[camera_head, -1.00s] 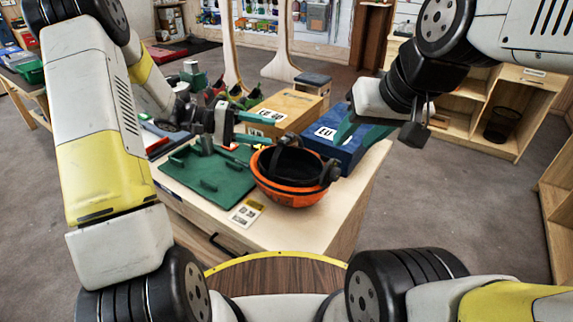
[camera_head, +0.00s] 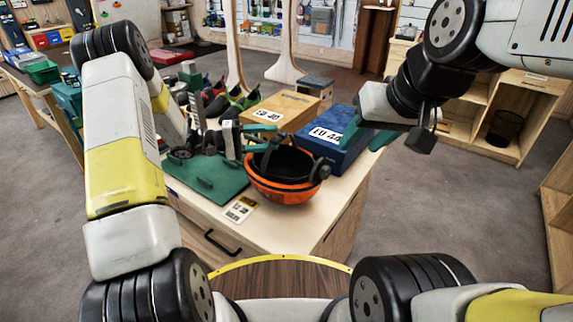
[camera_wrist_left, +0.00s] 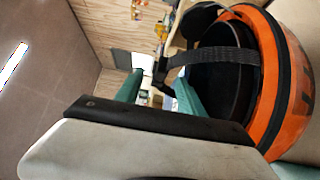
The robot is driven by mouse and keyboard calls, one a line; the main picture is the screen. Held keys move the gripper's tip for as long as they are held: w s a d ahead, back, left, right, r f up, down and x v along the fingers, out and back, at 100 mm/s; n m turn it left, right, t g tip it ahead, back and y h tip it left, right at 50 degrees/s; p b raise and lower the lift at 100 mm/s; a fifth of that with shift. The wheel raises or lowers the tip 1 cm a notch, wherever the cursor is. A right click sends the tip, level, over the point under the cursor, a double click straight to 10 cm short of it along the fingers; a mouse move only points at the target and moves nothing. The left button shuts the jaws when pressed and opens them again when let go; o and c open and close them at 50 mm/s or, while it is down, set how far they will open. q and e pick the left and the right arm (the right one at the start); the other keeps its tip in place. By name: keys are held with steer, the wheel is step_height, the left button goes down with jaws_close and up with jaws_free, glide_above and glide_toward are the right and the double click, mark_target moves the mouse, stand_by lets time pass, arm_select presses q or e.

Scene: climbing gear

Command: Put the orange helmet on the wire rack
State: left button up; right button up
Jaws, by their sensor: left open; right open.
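The orange helmet (camera_head: 283,190) lies upside down on the wooden table, its black lining and straps facing up. It fills the right of the left wrist view (camera_wrist_left: 288,75). My left gripper (camera_head: 264,138) is open beside the helmet's far left rim. In the left wrist view, its teal fingers (camera_wrist_left: 158,92) are close to a black strap; I cannot tell whether they touch. My right gripper (camera_head: 368,135) is open above the blue box, right of the helmet. I cannot make out a wire rack in these views.
Shoes (camera_head: 232,100) sit at the back.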

mark_target(286, 136)
arm_select(q)
steer(key=d, duration=0.6)
steer(key=shift+w+d+r, duration=0.15)
steer(key=shift+w+d, duration=0.15)
steer(key=shift+d, duration=0.1)
jaws_close()
steer(key=shift+r, duration=0.1)
stand_by(0.9)
